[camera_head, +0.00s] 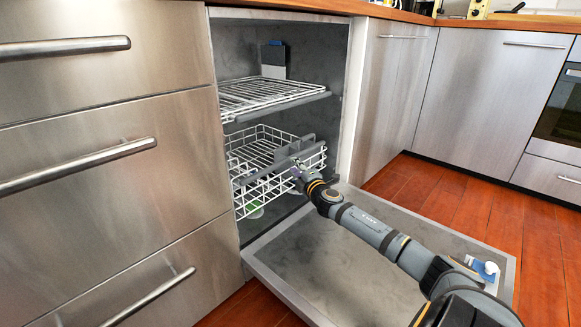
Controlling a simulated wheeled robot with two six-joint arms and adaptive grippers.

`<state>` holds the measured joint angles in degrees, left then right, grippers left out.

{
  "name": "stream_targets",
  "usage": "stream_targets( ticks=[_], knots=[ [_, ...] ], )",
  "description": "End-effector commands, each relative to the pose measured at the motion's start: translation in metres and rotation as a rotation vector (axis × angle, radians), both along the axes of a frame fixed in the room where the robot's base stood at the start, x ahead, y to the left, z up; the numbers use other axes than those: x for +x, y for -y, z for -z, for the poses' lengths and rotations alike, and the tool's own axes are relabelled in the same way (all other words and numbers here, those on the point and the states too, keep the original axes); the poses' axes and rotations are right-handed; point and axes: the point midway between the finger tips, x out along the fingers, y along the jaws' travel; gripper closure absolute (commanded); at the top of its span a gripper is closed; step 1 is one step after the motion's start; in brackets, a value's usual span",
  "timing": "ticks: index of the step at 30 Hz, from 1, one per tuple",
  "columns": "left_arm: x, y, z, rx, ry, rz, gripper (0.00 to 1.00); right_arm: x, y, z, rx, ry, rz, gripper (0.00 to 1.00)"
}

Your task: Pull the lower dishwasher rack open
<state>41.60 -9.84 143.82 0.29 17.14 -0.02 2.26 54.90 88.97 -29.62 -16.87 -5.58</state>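The lower dishwasher rack (245,196) is a white wire basket low in the open dishwasher, with its front side near the mouth of the tub. My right gripper (299,169) is at the right part of the rack's front, at or very close to the bar and wires. Its fingertips are small and overlap the rack, so I cannot tell whether they are closed on it. My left gripper is not in view.
The dishwasher door (335,262) lies folded down under my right arm. The upper rack (265,93) is inside, above. Steel drawers (105,200) with bar handles stand at left, cabinets (395,90) at right. Wooden floor (460,200) is clear beyond the door.

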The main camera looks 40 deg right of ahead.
Motion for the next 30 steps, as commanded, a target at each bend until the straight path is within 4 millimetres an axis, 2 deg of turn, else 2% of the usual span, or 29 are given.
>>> stream_targets(
  ticks=[3,9,21,27,30],
  knots=[
    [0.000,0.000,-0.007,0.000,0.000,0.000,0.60,0.016,0.005,-0.003,0.009,0.004,0.002,0.72],
    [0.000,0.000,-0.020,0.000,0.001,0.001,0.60,0.036,0.012,-0.004,0.004,0.000,0.002,0.72],
    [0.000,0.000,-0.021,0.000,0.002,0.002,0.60,0.043,0.013,-0.001,-0.003,-0.001,-0.001,0.72],
    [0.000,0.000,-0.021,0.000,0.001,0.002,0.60,0.043,0.013,-0.001,-0.003,-0.001,-0.001,0.97],
    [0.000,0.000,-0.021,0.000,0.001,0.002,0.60,0.043,0.013,0.000,-0.003,-0.002,-0.001,1.00]
  ],
)
